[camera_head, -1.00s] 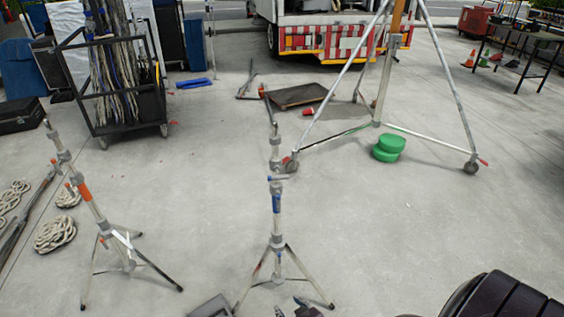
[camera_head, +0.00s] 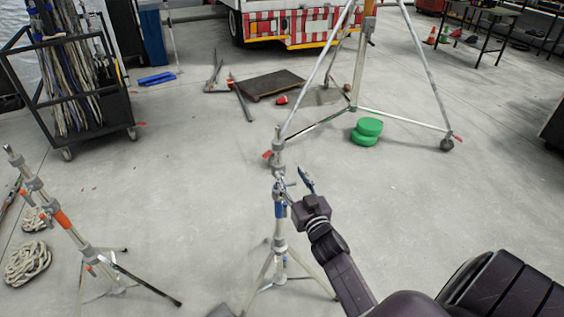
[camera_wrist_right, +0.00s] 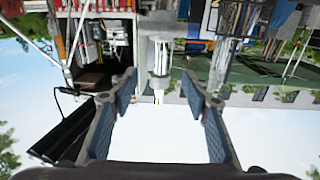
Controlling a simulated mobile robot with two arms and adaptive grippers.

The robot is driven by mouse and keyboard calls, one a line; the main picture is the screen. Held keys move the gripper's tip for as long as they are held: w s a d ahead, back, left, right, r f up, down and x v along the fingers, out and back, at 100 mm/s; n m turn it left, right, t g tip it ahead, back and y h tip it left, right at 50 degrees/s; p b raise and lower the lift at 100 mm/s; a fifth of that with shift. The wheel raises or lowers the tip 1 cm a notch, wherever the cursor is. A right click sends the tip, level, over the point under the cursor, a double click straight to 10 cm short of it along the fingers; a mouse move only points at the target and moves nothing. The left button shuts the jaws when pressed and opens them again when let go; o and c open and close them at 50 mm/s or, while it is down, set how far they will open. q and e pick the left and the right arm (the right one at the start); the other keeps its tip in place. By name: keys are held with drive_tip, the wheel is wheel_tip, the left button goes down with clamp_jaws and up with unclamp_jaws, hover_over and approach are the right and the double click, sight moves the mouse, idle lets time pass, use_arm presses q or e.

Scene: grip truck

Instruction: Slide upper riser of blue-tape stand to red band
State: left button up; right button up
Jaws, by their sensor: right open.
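The blue-tape stand (camera_head: 281,252) stands upright on its tripod legs, with blue tape (camera_head: 280,211) around its column. Its upper riser (camera_head: 279,150) rises above a grey collar. My right gripper (camera_head: 291,177) is beside the column just above the tape, fingers spread, apparently empty. In the right wrist view, a pale grey piece of a stand (camera_wrist_right: 160,62) shows beyond and between the open fingers (camera_wrist_right: 159,82). I cannot make out a red band on the riser. My left gripper is not in view.
An orange-taped stand (camera_head: 58,217) leans at left, near coiled rope (camera_head: 27,262). A black cart (camera_head: 38,104) with cables is at upper left. Open floor lies to the right.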

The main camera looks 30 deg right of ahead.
sight(280, 158)
drive_tip(key=x, duration=0.3)
drive_tip(key=shift+a+f+b, duration=0.1)
drive_tip(key=shift+b, duration=0.3)
drive_tip(key=b+x, duration=0.2)
drive_tip(key=x, duration=0.6)
drive_tip(key=shift+b, duration=0.4)
drive_tip(key=shift+w, duration=0.45)
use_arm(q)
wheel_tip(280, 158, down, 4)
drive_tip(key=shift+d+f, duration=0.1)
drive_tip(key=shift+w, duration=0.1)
use_arm(e)
clamp_jaws()
drive_tip(key=shift+w, duration=0.1)
